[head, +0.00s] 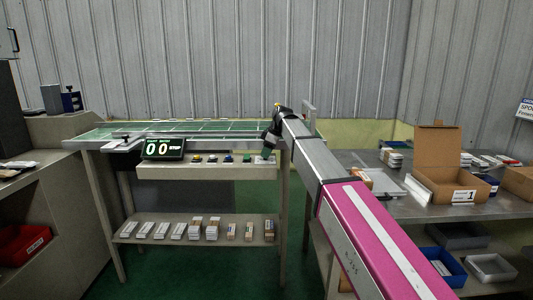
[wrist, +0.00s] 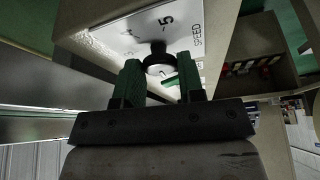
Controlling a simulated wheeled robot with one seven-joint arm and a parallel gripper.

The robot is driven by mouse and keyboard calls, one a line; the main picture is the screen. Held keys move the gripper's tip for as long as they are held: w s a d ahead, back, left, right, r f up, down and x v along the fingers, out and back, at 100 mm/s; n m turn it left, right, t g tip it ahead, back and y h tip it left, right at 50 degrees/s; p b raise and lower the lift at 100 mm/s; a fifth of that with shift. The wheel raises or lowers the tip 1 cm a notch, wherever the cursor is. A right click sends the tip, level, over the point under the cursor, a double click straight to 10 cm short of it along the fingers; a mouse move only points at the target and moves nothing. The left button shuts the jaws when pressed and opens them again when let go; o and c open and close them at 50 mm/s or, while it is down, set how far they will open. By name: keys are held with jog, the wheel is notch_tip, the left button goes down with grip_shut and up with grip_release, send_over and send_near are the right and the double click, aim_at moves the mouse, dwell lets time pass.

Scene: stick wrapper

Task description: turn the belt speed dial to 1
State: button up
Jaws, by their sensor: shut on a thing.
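The belt speed dial (wrist: 158,58) is a round black knob on a white plate (wrist: 125,38) marked "SPEED", with a "5" near the knob. In the wrist view, the two green fingers of my gripper (wrist: 158,72) stand on either side of the knob and are shut on it. Which number the dial points to cannot be told, and most of the scale is hidden or out of view. In the head view, my gripper (head: 267,152) is at the right end of the control panel (head: 210,173) and covers the dial.
A display (head: 163,149) reading "00" stands at the panel's left, with several coloured buttons (head: 228,158) along the panel. The green conveyor belt (head: 190,129) lies behind. A lower shelf (head: 200,238) holds small boxes. At right, a table (head: 400,203) carries an open cardboard box (head: 440,180).

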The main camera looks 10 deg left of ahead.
jog(key=n, duration=0.2)
jog(key=n+g, duration=0.1)
jog(key=n, duration=0.1)
jog(key=n+g, duration=0.1)
jog(key=n, duration=0.1)
jog(key=shift+w+a+h, duration=0.1)
jog(key=shift+w+h, duration=0.15)
jog(key=shift+h, duration=0.15)
jog(key=shift+n, duration=0.3)
jog(key=o, duration=0.9)
